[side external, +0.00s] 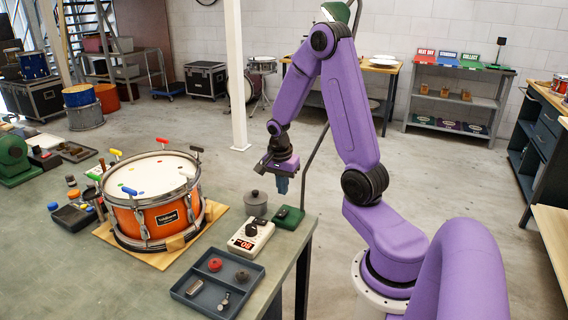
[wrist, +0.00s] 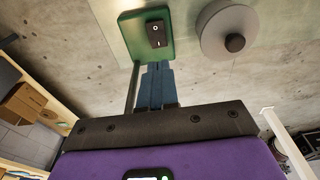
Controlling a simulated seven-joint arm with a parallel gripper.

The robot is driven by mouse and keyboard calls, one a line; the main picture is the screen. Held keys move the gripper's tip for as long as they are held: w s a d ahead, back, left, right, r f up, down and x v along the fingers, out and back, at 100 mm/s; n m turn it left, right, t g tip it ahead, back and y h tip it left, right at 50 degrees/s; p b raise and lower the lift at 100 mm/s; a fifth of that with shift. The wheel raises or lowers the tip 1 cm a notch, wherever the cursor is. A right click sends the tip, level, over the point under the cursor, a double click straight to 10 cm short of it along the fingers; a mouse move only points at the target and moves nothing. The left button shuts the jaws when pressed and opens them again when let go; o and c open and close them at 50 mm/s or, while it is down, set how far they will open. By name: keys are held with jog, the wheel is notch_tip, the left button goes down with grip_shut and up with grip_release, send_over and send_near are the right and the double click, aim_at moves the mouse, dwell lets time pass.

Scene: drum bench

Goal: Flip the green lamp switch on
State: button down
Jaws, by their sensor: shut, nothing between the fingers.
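The green lamp base (side external: 289,217) sits at the right corner of the bench. In the wrist view the green base (wrist: 130,38) carries a black rocker switch (wrist: 157,33) marked O and I. I cannot tell which side of the rocker is pressed. A thin dark pole rises from near the base, and a green shade (side external: 335,11) shows at the top, partly behind my arm. My gripper (side external: 282,188) is above the bench corner, over the base and apart from it. Its blue fingers (wrist: 156,66) are shut and empty, pointing toward the rocker.
A grey lidded pot (side external: 255,203) stands close beside the base; it also shows in the wrist view (wrist: 214,25). A white box with a dial and red display (side external: 250,237), a dark tray (side external: 217,283) and an orange drum (side external: 150,205) are nearby. The bench edge lies just right of the base.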

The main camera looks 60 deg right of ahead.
notch_tip(320, 180, up, 8)
jog(key=shift+d, duration=0.45)
jog(key=shift+f, duration=0.1)
jog(key=s+a+r+n, duration=0.2)
jog(key=s+a+n, duration=0.1)
jog(key=a+n, duration=1.3)
jog(key=s+a+n+y, duration=0.1)
jog(key=s+a+n, duration=1)
jog(key=s+n, duration=0.3)
jog(key=shift+s+a+r+n+y, duration=0.3)
jog(key=shift+s+y, duration=0.1)
jog(key=shift+s, duration=0.3)
